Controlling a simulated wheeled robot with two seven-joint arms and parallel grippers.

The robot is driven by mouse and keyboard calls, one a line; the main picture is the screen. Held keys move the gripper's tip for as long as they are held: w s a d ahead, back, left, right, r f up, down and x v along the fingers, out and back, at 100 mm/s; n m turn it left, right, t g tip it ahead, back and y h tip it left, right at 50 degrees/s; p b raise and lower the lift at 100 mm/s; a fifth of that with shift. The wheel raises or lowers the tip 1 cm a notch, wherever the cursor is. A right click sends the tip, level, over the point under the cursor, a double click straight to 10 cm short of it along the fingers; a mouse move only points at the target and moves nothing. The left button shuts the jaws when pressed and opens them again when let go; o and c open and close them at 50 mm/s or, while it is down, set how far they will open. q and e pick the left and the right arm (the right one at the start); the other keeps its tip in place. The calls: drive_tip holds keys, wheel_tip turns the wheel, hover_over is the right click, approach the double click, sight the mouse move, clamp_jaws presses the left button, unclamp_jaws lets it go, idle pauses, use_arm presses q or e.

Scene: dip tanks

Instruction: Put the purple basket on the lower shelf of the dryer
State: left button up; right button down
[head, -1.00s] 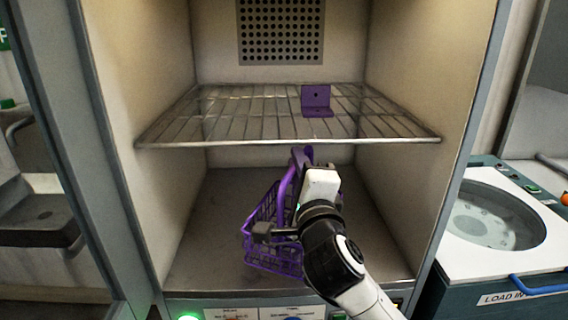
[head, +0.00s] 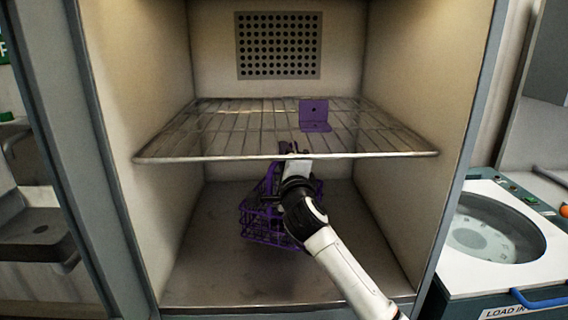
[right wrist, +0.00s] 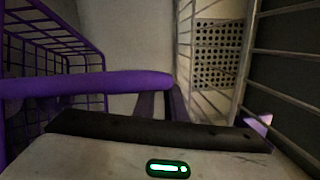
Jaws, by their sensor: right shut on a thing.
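The purple basket (head: 262,222) is a wire basket inside the dryer, below the wire shelf and over the dryer floor (head: 200,270). I cannot tell whether its bottom touches the floor. My right gripper (head: 293,152) reaches in from the front right and is shut on the basket's handle. In the right wrist view the purple handle bar (right wrist: 90,88) crosses in front of the gripper, with the basket's mesh (right wrist: 60,45) at the left. The arm hides part of the basket. My left gripper is not in view.
The wire shelf (head: 230,157) spans the dryer close above the gripper. A purple bracket (head: 314,114) stands on it. Side walls flank the basket, with free floor in front and to the left. A round-topped tank (head: 495,230) stands outside at the right.

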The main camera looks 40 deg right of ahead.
sight(269, 177)
drive_tip(key=shift+f, duration=1)
drive_tip(key=c, duration=2.1)
unclamp_jaws()
drive_tip(key=shift+f, duration=0.25)
drive_tip(key=shift+o, duration=1.4)
drive_tip(key=r+v, duration=0.1)
drive_tip(key=v, duration=1.1)
drive_tip(key=shift+f, duration=0.35)
drive_tip(key=shift+s, duration=0.1)
